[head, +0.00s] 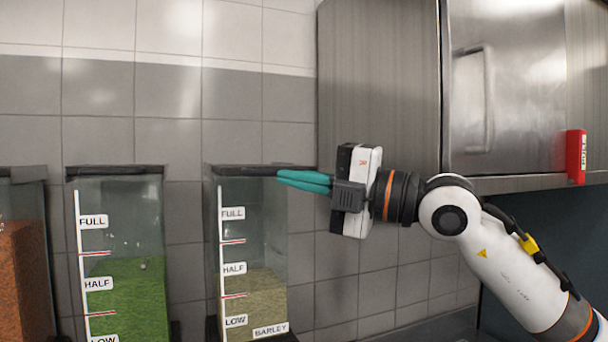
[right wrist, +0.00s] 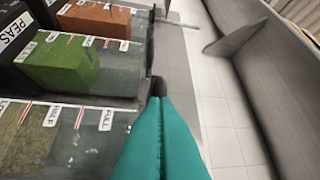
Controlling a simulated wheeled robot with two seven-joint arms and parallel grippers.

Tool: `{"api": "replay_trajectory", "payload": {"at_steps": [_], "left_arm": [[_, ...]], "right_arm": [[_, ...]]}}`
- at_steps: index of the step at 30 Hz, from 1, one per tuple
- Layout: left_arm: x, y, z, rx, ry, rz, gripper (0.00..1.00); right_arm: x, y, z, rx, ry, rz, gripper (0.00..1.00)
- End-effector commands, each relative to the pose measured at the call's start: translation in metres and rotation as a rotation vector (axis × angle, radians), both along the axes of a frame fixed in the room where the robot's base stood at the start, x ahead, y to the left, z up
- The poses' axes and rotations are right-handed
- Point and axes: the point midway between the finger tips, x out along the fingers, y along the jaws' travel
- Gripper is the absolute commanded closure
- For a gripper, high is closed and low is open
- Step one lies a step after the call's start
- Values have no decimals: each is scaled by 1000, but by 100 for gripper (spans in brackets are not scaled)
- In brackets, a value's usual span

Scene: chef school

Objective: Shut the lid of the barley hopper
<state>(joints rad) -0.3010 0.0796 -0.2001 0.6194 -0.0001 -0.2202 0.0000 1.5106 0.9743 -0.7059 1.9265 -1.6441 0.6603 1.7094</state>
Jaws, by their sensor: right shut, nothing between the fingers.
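The barley hopper (head: 252,240) is a clear bin with a BARLEY label and tan grain up to about the HALF mark. Its dark lid (head: 240,170) lies flat across the top in the head view; whether a small gap remains I cannot tell. My right gripper (head: 281,178) has teal fingers, pressed together and empty. Their tips are at the right front edge of the lid, seemingly touching or very close. In the right wrist view the fingers (right wrist: 163,100) overlap the top end of the barley hopper (right wrist: 85,138), and its lid is mostly hidden. My left gripper is out of view.
A hopper of green peas (head: 125,290) stands left of the barley, and a hopper with orange-brown contents (head: 22,275) stands farther left. A steel cabinet (head: 380,80) hangs above my right arm, with a red PULL box (head: 576,157) at its edge.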

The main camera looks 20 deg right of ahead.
Motion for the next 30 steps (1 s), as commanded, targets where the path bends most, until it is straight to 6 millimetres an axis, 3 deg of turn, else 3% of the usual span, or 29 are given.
{"api": "replay_trajectory", "payload": {"at_steps": [8, 18, 21, 25, 30], "left_arm": [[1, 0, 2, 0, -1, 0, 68], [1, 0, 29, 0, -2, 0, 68], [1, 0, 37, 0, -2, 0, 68], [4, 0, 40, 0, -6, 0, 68], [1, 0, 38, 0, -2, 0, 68]], "right_arm": [[8, 1, 1, 2, 2, 2, 100], [96, 4, 5, 4, 7, 3, 100], [115, 5, 5, 3, 4, 3, 100], [126, 5, 1, 1, 1, -1, 100], [127, 4, 0, 0, -2, -1, 100]]}}
